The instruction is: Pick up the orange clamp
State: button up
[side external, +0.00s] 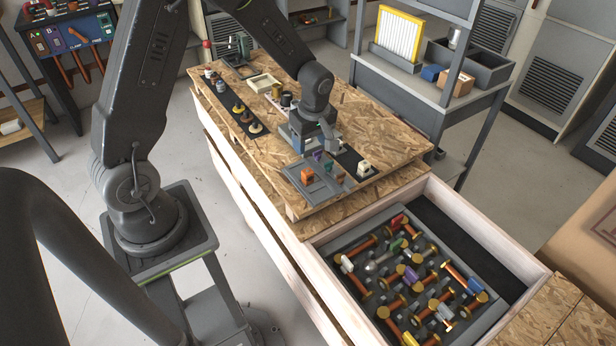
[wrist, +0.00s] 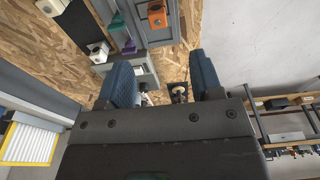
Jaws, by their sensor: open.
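The orange clamp (side external: 307,174) is a small block on a grey tray (side external: 325,188) near the front edge of the wooden bench top. In the wrist view the orange clamp (wrist: 157,15) is at the top edge, on a grey panel and beyond the fingertips. My gripper (side external: 328,140) is above the bench, behind the orange clamp and apart from it. In the wrist view my gripper (wrist: 162,78) has its two dark blue finger pads spread, and no clamp is between them.
Purple (wrist: 129,47) and green (wrist: 116,23) pieces sit beside the orange clamp. A white block (side external: 364,168) stands to its right. An open drawer (side external: 330,225) in front holds several colored fittings. A black strip of knobs (side external: 225,97) lies on the bench's left.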

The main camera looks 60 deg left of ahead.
aim_at(308, 171)
jog(key=f, duration=0.5)
jog(key=a+f, duration=0.1)
jog(key=f, duration=0.2)
jog(key=shift+f, duration=0.25)
jog(key=shift+w+a+f, duration=0.1)
jog(key=shift+a+f, duration=0.1)
jog(key=shift+f, duration=0.65)
jog(key=shift+w+a+f, duration=0.1)
jog(key=shift+a+f, duration=0.1)
jog(key=shift+f, duration=0.7)
jog(key=shift+w+a+f, duration=0.1)
jog(key=shift+a+f, duration=0.1)
jog(key=shift+f, duration=0.65)
jog(key=c, duration=1)
jog(key=shift+r, duration=0.15)
